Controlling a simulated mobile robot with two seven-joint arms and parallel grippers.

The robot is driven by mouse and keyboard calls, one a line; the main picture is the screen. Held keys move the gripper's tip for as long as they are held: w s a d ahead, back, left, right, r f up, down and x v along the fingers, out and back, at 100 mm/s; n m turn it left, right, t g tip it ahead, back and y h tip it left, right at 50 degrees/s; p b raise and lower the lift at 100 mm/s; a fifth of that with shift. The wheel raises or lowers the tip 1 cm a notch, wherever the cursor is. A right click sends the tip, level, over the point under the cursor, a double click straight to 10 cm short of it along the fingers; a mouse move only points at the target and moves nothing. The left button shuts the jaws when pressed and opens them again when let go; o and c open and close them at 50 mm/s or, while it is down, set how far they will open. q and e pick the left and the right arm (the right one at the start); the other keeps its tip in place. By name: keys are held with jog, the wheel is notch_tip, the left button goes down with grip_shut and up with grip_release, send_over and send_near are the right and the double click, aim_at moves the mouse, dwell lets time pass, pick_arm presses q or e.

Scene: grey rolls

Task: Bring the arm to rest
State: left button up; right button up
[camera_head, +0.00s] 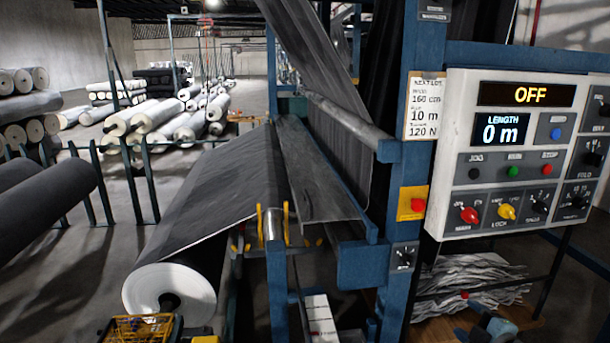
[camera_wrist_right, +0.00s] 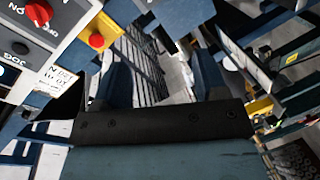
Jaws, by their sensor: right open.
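My right gripper (camera_head: 490,326) shows small at the bottom right of the head view, below the control panel and apart from it. In the right wrist view its two dark fingers (camera_wrist_right: 163,78) stand wide apart with nothing between them, so it is open and empty. The control panel (camera_head: 455,150) is white; its displays read OFF and 0 m. Part of the panel also shows at the left of the wrist view. My left gripper is not in view.
A blue machine frame (camera_head: 420,60) carries a red stop button (camera_head: 418,204) on a yellow plate. Grey fabric (camera_head: 215,180) runs to a large roll (camera_head: 170,293) at front left. Crumpled sheets (camera_head: 470,275) lie under the panel. Stacked rolls (camera_head: 160,115) stand further back.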

jog(key=s+a+f+m+g+p, duration=0.1)
jog(key=s+a+f+m, duration=0.3)
jog(key=s+a, duration=0.3)
jog(key=s+a+f+m+g+p, duration=0.2)
jog(key=s+a+f+m, duration=0.2)
jog(key=s+a, duration=0.3)
jog(key=s+a+f+m+g+p, duration=0.1)
jog(key=s+a+f+m, duration=0.3)
jog(key=s, duration=1)
jog(key=a+f+p, duration=0.1)
jog(key=a, duration=0.2)
jog(key=shift+s+f+g, duration=0.3)
jog(key=shift+s+f, duration=0.05)
jog(key=shift+f, duration=0.05)
